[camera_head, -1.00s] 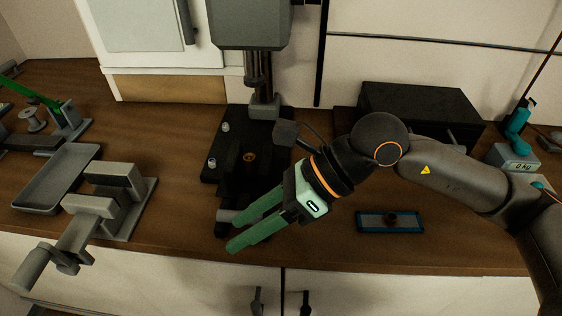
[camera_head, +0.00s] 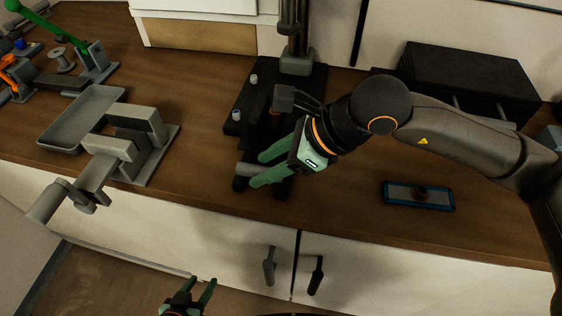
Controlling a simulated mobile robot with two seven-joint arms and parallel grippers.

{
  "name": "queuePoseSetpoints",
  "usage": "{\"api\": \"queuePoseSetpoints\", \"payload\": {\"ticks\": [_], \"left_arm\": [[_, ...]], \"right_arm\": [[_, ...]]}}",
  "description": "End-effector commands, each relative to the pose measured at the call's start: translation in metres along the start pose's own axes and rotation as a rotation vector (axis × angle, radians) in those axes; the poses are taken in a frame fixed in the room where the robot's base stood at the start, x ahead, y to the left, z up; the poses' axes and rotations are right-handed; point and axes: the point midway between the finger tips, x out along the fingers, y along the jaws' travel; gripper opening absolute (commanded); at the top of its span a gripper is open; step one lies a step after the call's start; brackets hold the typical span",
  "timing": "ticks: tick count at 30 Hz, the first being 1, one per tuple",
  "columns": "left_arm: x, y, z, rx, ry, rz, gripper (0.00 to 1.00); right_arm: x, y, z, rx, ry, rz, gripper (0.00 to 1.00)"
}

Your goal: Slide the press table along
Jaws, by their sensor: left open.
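The drill press stands at the back centre, with its black base (camera_head: 240,125) on the wooden worktop. Its dark press table (camera_head: 269,128) sits on the base, partly hidden by my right arm. A short grey cylindrical handle (camera_head: 244,169) juts from the front of the press table. My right gripper (camera_head: 259,170) reaches in from the right with its green fingers apart, beside the handle. I cannot tell whether they touch it. My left gripper (camera_head: 198,285) is low at the bottom edge, in front of the cabinet, open and empty.
A grey vise (camera_head: 135,140) and a grey tray (camera_head: 85,115) are on the left of the worktop. A blue-rimmed tray (camera_head: 420,204) lies at the right, before a black box (camera_head: 470,80). Cabinet doors with dark handles (camera_head: 269,266) are below the front edge.

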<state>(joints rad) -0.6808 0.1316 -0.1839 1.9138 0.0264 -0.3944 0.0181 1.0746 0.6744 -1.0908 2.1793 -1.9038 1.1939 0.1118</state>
Motion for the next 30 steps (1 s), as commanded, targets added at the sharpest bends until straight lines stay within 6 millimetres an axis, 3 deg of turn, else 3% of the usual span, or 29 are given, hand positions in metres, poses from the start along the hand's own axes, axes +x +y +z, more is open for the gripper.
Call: {"api": "queuePoseSetpoints", "payload": {"ticks": [1, 12, 30], "left_arm": [[0.0001, 0.0, 0.0001, 0.0, 0.0, 0.0, 0.5], [0.0007, -0.0001, 0.0004, 0.0, 0.001, 0.0, 0.5], [0.0054, -0.0005, 0.0043, 0.0, 0.003, 0.0, 0.5]], "right_arm": [[0.0052, 0.0041, -0.0084, 0.011, 0.024, 0.017, 0.4], [0.0065, 0.0051, -0.0115, 0.016, 0.032, 0.023, 0.0], [0.0073, 0.0121, -0.0121, 0.019, 0.032, 0.023, 0.0]]}}
